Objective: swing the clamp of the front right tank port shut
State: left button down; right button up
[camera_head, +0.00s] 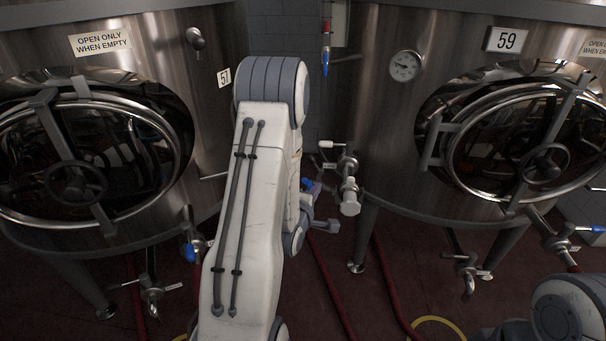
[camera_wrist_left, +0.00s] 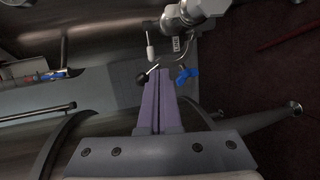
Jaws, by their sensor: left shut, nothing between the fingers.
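The steel port (camera_head: 348,188) on the right tank, with a white handle and a pale end cap, shows right of my left arm. In the left wrist view the port (camera_wrist_left: 190,14) is at the top, with its white handle (camera_wrist_left: 151,42) and a small tag. My left gripper (camera_head: 316,188) is partly hidden by its arm. In the wrist view its purple fingers (camera_wrist_left: 160,72) are together and empty. A black knob (camera_wrist_left: 142,78) is just left of the fingertips and a blue handle (camera_wrist_left: 187,75) just right; contact cannot be told. The clamp's position is unclear. My right gripper is not in view.
Tank 59 (camera_head: 380,120) stands at right with a round door (camera_head: 470,165); another tank (camera_head: 215,130) stands at left. Lower valves (camera_head: 466,268) and red hoses (camera_head: 332,285) are near the floor. A narrow gap separates the tanks.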

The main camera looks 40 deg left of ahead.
aim_at(319, 174)
pick_arm(q)
jog(key=s+a+n+t+y+b, duration=0.1)
jog(key=s+a+n+y, duration=0.35)
jog(key=a, duration=0.25)
jog(key=w+a+r+n+p, duration=0.1)
jog(key=w+a+p, duration=0.1)
jog(key=w, duration=0.8)
jog(key=shift+w+a, duration=0.25)
jog(key=shift+w, duration=0.05)
jog(key=shift+r+h, duration=0.1)
jog(key=shift+h, duration=0.15)
